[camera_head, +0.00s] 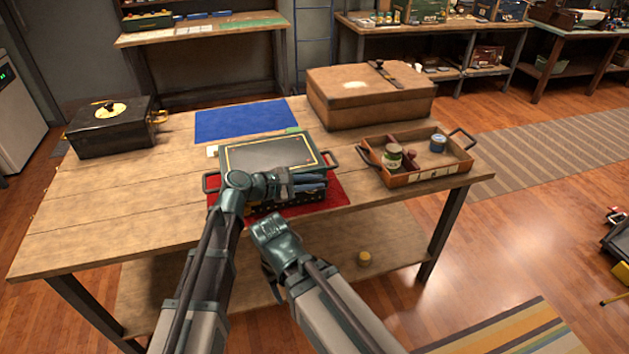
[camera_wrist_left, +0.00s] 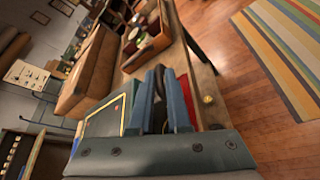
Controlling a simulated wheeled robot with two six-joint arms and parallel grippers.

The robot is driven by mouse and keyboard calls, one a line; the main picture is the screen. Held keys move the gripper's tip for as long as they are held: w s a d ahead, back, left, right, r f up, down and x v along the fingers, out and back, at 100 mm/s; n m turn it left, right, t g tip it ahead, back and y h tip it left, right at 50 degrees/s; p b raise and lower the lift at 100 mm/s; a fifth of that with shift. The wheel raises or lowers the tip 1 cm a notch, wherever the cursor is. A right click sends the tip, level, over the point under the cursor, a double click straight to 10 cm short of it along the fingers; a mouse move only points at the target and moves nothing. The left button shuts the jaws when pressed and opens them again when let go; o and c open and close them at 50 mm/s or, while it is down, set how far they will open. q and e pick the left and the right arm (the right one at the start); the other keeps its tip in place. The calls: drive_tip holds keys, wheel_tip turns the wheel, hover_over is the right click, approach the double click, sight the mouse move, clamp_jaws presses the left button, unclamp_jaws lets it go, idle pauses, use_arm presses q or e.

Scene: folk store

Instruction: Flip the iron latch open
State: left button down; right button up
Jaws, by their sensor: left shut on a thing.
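A dark green box (camera_head: 268,153) with a gold line around its lid lies on a red mat (camera_head: 332,191) at the table's front. Its lid is down. My left gripper (camera_head: 312,183) is at the box's front side, pointing right. It is shut on a dark piece at the box front, which I take for the iron latch (camera_wrist_left: 159,82); it shows between the blue fingers in the left wrist view. In the head view the gripper hides the latch, so its angle cannot be told.
An orange-brown tray (camera_head: 434,178) with cans stands to the right. A large brown case (camera_head: 345,104) is behind it. A black box (camera_head: 110,132) stands at the far left, and a blue mat (camera_head: 246,120) lies behind the green box. The table's left front is clear.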

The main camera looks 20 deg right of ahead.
use_arm(q)
drive_tip(key=shift+w, duration=0.1)
idle(0.4)
drive_tip(key=c, duration=0.9)
unclamp_jaws()
drive_tip(key=shift+s+a+r, duration=0.2)
drive_tip(key=shift+a+r, duration=0.1)
drive_tip(key=shift+a, duration=0.15)
drive_tip(key=p+v, duration=0.4)
drive_tip(key=v, duration=0.8)
drive_tip(key=shift+a+r+p, duration=0.1)
drive_tip(key=shift+a+p, duration=0.3)
